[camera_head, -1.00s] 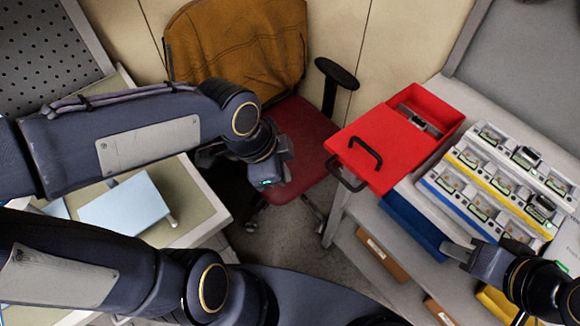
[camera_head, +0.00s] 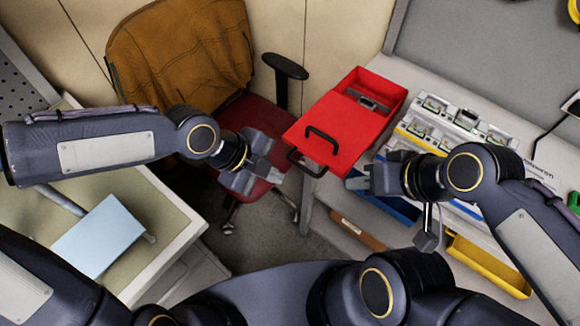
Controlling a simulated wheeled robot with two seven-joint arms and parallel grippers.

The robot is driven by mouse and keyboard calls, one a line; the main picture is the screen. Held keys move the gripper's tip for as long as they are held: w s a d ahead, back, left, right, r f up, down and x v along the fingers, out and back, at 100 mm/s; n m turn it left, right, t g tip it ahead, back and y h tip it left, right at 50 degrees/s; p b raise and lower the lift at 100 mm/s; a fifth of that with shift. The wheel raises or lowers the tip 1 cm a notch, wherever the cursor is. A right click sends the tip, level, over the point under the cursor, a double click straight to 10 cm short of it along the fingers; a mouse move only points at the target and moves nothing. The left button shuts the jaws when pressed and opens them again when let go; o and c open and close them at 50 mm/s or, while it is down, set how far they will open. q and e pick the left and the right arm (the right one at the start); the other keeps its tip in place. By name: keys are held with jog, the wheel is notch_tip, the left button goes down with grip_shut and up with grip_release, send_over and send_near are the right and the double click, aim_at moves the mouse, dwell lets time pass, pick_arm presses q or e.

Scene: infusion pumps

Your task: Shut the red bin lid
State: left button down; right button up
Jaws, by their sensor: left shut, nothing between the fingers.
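The red bin (camera_head: 394,92) stands on the grey counter right of centre. Its red lid (camera_head: 311,120) covers the near part, and the far end is open with a dark grey device (camera_head: 368,102) inside. A black handle (camera_head: 322,138) stands on the lid, and another black loop (camera_head: 304,164) hangs at the near edge. My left gripper (camera_head: 272,163) is shut and empty, left of the bin and apart from it, over the chair seat. My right gripper (camera_head: 358,183) is just below and right of the lid's near corner. Its finger gap is not clear.
Several pump units (camera_head: 452,113) stand on the counter right of the bin. A blue bin (camera_head: 400,209) and a yellow bin (camera_head: 489,268) are below the counter's front. An office chair (camera_head: 178,62) with an armrest (camera_head: 284,67) stands left of the red bin.

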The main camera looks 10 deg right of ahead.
pick_arm(q)
jog(key=w+d+f, duration=0.2)
jog(key=d+f, duration=0.1)
jog(key=d, duration=0.1)
jog(key=shift+w+d+p, duration=0.25)
jog(key=shift+d+p, duration=0.05)
jog(key=shift+p, duration=0.05)
pick_arm(e)
jog(key=shift+r, duration=0.25)
